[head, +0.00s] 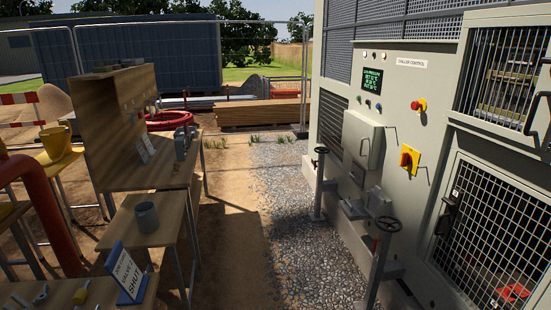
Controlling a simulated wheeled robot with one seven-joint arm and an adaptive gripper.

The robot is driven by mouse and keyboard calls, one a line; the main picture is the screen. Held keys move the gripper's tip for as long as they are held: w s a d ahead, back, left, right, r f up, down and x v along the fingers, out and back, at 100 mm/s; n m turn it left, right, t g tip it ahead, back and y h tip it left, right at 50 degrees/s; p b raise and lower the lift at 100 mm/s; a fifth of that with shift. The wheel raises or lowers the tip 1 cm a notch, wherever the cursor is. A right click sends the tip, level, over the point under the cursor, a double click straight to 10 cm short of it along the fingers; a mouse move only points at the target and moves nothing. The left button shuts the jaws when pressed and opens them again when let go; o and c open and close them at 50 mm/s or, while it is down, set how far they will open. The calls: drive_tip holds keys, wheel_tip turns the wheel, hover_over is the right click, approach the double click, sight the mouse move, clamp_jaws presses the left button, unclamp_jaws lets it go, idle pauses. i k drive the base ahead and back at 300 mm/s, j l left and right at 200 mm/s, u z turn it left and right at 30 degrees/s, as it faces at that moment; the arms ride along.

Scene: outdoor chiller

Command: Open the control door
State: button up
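The pale grey chiller cabinet carries a "CHILLER CONTROL" label (411,63) on its upper front. A small box-like grey door (359,135) stands out from the cabinet face below the green display (372,81). It looks shut, with a dark curved handle (364,147) on its front. Another dark handle (394,134) shows just right of it. I cannot tell for sure which panel is the control door. My gripper is not in view.
A red button (418,105) and a yellow-red switch (409,159) sit right of the box. A mesh door (490,235) is at right. Wooden benches (150,217) stand left. The gravel strip (300,230) between has open room.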

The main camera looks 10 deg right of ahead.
sight(357, 135)
drive_tip(key=i, duration=2.05)
drive_tip(key=i+z, duration=0.15)
drive_tip(key=i, duration=0.3)
drive_tip(key=i+j+z, duration=0.15)
drive_tip(key=i, duration=0.25)
drive_tip(key=i+j+z, duration=0.15)
drive_tip(key=i, duration=0.25)
drive_tip(key=i+j+z, duration=0.15)
drive_tip(key=i, duration=0.3)
